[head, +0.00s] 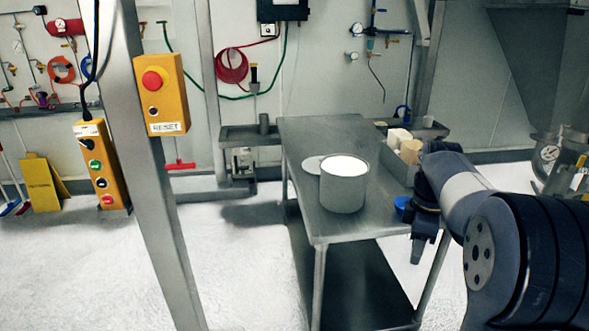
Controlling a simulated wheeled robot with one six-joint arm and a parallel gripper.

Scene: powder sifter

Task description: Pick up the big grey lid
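A flat, round, light grey lid (312,164) lies on the metal table (315,222), just behind and left of a big grey pot (343,194). The pot hides part of the lid's right side. The pot stands upright, open at the top, with white contents showing. My gripper (417,259) points down at the table's right front edge, to the right of the pot and apart from both pot and lid. It is small and dark here, and I cannot make out whether its fingers are apart. I see nothing clearly held in it.
A grey bin (394,168) with pale items stands at the table's right side, with a blue item (402,205) near it. A steel post (150,200) with a yellow reset box (162,95) rises at the left. The table's front left part is clear.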

